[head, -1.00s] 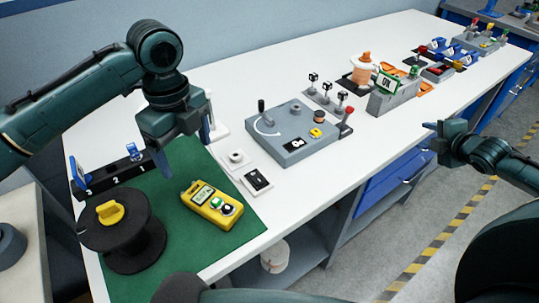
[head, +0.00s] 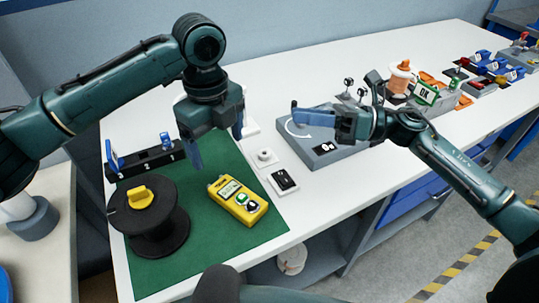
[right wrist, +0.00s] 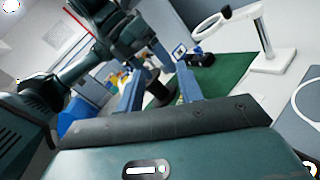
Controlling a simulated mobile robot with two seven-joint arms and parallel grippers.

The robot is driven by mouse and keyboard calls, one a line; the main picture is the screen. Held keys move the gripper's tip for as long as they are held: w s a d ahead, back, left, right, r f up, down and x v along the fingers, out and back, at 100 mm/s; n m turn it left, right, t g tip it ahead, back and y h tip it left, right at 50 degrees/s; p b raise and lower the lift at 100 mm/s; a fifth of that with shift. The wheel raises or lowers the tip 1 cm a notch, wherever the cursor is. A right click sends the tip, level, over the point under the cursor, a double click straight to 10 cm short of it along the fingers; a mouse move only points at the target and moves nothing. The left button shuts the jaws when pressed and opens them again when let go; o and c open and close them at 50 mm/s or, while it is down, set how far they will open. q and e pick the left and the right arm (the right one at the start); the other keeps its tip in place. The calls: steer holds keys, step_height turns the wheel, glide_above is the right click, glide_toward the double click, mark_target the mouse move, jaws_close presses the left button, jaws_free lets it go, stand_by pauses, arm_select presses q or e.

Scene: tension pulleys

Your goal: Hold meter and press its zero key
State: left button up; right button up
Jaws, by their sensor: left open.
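The yellow meter (head: 238,200) lies on the green mat (head: 205,247), with a small display at its far end and two round keys, one white-and-green and one dark, at its near end. I cannot read which key is zero. My left gripper (head: 216,146) is open and empty, pointing down above the mat, behind and left of the meter. My right gripper (head: 318,112) is in the air over the grey crank box, to the right of the meter and apart from it. In the right wrist view its two blue fingers (right wrist: 158,90) are spread with nothing between them.
A black spool (head: 170,235) with a yellow knob stands left of the meter. A black numbered rack (head: 145,163) is behind it. The grey crank box (head: 325,150) and a dark switch plate (head: 284,182) are to the right. A white ring stand (right wrist: 275,62) shows in the right wrist view.

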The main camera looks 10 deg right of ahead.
mark_target(226, 187)
arm_select(q)
step_height(226, 187, down, 13)
steer(key=shift+f, duration=0.1)
arm_select(e)
steer(key=s+a+f+n+g+h, duration=0.2)
steer(key=a+n+g+h, duration=0.1)
steer(key=n+h, duration=0.3)
steer(key=s+a+f+n+g+h, duration=0.2)
steer(key=s+a+n+g+h, duration=0.1)
steer(key=a+n+h, duration=0.2)
steer(key=n+h, duration=0.2)
steer(key=h, duration=0.1)
steer(key=shift+s+a+n, duration=0.15)
steer(key=shift+s+n, duration=0.05)
steer(key=shift+n, duration=0.1)
arm_select(q)
steer(key=shift+c, duration=0.4)
arm_select(e)
steer(key=shift+f, duration=0.1)
arm_select(q)
steer(key=c, duration=1.2)
arm_select(e)
jaws_close()
